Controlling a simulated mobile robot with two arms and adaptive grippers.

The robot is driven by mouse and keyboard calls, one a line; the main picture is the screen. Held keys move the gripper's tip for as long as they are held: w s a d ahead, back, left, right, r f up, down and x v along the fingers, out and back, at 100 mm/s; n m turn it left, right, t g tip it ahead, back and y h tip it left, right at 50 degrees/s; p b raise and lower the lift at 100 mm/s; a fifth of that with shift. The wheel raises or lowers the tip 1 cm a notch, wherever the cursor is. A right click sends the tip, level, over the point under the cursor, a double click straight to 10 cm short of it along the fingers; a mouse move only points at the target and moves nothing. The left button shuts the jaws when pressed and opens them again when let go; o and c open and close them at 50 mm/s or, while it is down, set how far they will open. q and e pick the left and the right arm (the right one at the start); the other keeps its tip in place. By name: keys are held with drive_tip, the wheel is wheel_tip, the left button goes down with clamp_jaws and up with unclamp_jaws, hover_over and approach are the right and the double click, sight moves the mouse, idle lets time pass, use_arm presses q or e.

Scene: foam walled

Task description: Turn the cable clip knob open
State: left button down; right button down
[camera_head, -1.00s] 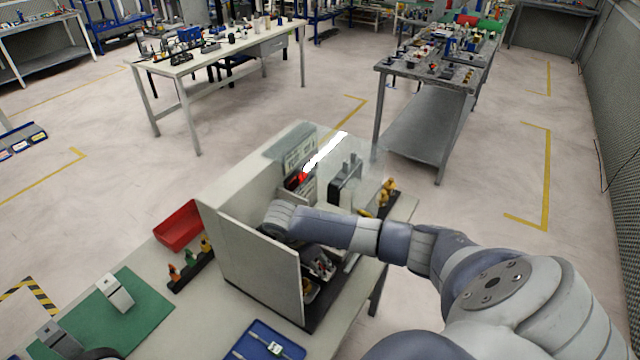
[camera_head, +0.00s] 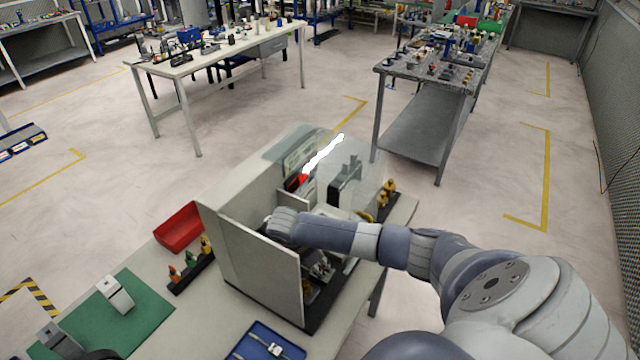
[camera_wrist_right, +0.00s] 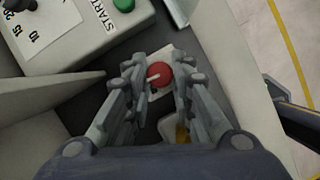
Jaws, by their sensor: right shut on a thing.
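In the right wrist view a round red knob (camera_wrist_right: 159,74) with a pale pointer mark sits on a small light plate (camera_wrist_right: 166,55). My right gripper (camera_wrist_right: 159,76) has its two fingers on either side of the knob and is shut on it. In the head view my right arm (camera_head: 340,235) reaches into the walled foam box (camera_head: 262,270), and the gripper and knob are hidden behind the box's wall.
A control panel with a green button (camera_wrist_right: 124,4) and START lettering is close to the fingers. Box walls stand around my right gripper. A red bin (camera_head: 180,226), a green mat (camera_head: 140,318) and a blue tray (camera_head: 262,343) lie on the table outside.

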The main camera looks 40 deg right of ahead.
drive_tip(key=shift+n, duration=0.3)
drive_tip(key=n+t, duration=0.1)
drive_tip(key=n, duration=0.1)
drive_tip(key=n+t, duration=0.1)
drive_tip(key=n, duration=0.1)
drive_tip(key=shift+s+d+r+n, duration=0.1)
drive_tip(key=shift+s+n, duration=0.05)
drive_tip(key=shift+n, duration=0.25)
drive_tip(key=n+t, duration=0.1)
drive_tip(key=n, duration=0.1)
drive_tip(key=n+y, duration=0.1)
drive_tip(key=n, duration=0.1)
drive_tip(key=shift+s+n+t, duration=0.1)
drive_tip(key=shift+n+t, duration=0.2)
drive_tip(key=shift+t, duration=0.1)
drive_tip(key=c, duration=1.4)
unclamp_jaws()
drive_tip(key=shift+o, duration=0.2)
drive_tip(key=shift+s, duration=0.1)
drive_tip(key=shift+r, duration=0.1)
